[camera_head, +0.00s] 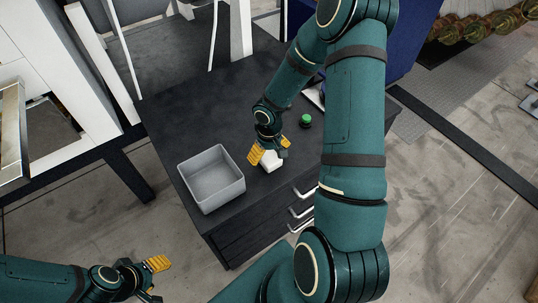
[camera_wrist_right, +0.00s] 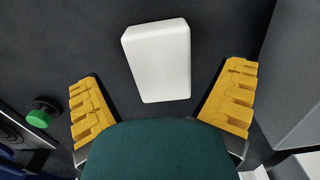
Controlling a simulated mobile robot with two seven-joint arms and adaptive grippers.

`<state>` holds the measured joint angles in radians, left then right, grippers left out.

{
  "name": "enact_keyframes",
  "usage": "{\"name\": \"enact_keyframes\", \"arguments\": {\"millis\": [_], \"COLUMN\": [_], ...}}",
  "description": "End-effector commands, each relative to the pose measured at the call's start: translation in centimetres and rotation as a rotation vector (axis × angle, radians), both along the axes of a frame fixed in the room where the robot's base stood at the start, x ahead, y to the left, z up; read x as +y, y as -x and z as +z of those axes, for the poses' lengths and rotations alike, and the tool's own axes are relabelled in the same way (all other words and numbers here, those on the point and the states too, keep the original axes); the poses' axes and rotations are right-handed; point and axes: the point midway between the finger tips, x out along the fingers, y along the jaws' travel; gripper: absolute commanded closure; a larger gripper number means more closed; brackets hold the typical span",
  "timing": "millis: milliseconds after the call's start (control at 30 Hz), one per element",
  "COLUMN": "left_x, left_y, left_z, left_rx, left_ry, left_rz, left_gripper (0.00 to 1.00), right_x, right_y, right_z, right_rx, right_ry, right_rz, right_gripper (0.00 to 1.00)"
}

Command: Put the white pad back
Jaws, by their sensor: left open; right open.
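The white pad (camera_head: 270,162) is a small rounded white block on the dark top of the drawer cabinet (camera_head: 185,95). In the right wrist view the white pad (camera_wrist_right: 158,60) lies just beyond and between the open yellow fingers. My right gripper (camera_head: 270,153) is open right at the pad, pointing down, with a finger to either side and no grip on it. It also shows in the right wrist view (camera_wrist_right: 163,105). My left gripper (camera_head: 152,280) is open and empty, low at the left, away from the cabinet.
An empty grey bin (camera_head: 212,179) stands on the cabinet top, left of the pad. A green round button (camera_head: 305,120) is right of the pad. A white frame (camera_head: 65,75) stands at the left. The cabinet top behind the bin is clear.

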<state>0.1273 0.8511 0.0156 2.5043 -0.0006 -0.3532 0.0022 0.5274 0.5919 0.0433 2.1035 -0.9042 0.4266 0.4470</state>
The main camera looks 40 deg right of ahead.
Motion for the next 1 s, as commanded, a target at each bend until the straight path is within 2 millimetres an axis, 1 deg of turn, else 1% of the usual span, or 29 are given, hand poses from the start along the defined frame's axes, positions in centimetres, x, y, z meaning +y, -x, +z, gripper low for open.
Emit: {"name": "enact_keyframes", "arguments": {"millis": [33,200,300,400,500,600,1000], "left_x": [0.0,0.0,-0.1,-0.1,-0.1,-0.1,-0.1], "left_y": [0.1,0.3,0.4,0.5,0.5,0.6,0.6], "left_z": [0.7,1.8,2.3,2.6,2.8,2.9,2.9], "left_rx": [0.002,0.007,0.009,0.012,0.013,0.014,0.014], "left_ry": [0.0,0.001,0.002,0.003,0.003,0.003,0.003], "left_rz": [-0.001,-0.002,-0.003,-0.002,-0.003,-0.003,-0.003], "left_gripper": [0.48,0.48,0.48,0.48,0.48,0.48,0.48], "right_x": [0.0,0.0,0.0,0.0,0.0,0.1,0.1], "right_y": [-0.1,-0.1,0.0,0.0,0.0,0.0,0.0], "right_z": [1.6,5.2,7.0,8.4,9.2,9.7,9.8], "right_rx": [-0.005,-0.004,-0.003,-0.003,-0.001,-0.001,0.0], "right_ry": [0.002,0.001,0.0,0.0,0.0,-0.001,-0.001], "right_rz": [-0.001,0.001,0.0,0.0,0.0,0.001,0.001], "right_gripper": [0.05,0.05,0.05,0.05,0.05,0.05,0.05]}}
